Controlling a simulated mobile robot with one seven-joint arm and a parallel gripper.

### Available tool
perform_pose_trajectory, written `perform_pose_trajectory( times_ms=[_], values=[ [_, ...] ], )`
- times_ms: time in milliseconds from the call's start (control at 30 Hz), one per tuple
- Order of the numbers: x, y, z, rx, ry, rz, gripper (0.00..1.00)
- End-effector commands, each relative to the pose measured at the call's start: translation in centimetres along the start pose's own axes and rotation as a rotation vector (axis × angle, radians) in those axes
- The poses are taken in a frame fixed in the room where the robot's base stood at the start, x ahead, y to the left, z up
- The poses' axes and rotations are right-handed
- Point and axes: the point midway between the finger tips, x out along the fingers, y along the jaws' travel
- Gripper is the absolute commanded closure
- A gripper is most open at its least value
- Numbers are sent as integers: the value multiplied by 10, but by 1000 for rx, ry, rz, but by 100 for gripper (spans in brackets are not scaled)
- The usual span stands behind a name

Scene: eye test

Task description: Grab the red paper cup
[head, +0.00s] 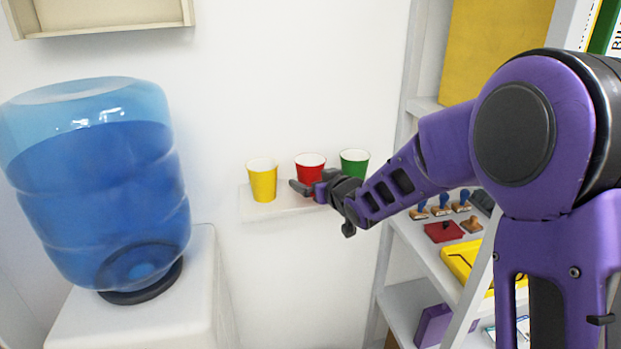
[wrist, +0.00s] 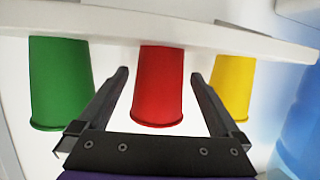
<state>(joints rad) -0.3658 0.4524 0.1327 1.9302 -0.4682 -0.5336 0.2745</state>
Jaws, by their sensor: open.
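The red paper cup (head: 309,170) stands upright on a small white wall shelf (head: 262,211), between a yellow cup (head: 262,182) and a green cup (head: 354,163). My gripper (head: 308,189) is in front of the red cup in the head view and hides its lower part. In the wrist view, which is upside down, my open gripper (wrist: 160,76) has one finger on each side of the red cup (wrist: 158,88). Gaps show between the cup and both fingers. Whether the fingertips reach fully past the cup is hard to tell.
In the wrist view the green cup (wrist: 60,85) and the yellow cup (wrist: 232,85) are just outside the fingers. A blue water bottle (head: 100,190) on a white dispenser (head: 190,300) stands left. A shelving unit (head: 425,255) with stamps stands right.

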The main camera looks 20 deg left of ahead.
Motion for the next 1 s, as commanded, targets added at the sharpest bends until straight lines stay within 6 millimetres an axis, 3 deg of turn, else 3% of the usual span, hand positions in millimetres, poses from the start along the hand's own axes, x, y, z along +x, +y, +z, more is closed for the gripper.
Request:
perform_pose_trajectory(
  times_ms=[167,433,833,1000],
  values=[
    [21,-1,0,1,-1,-1,0],
    [23,0,0,1,0,1,2],
    [23,0,0,1,0,1,74],
    [23,0,0,1,0,1,75]
  ],
)
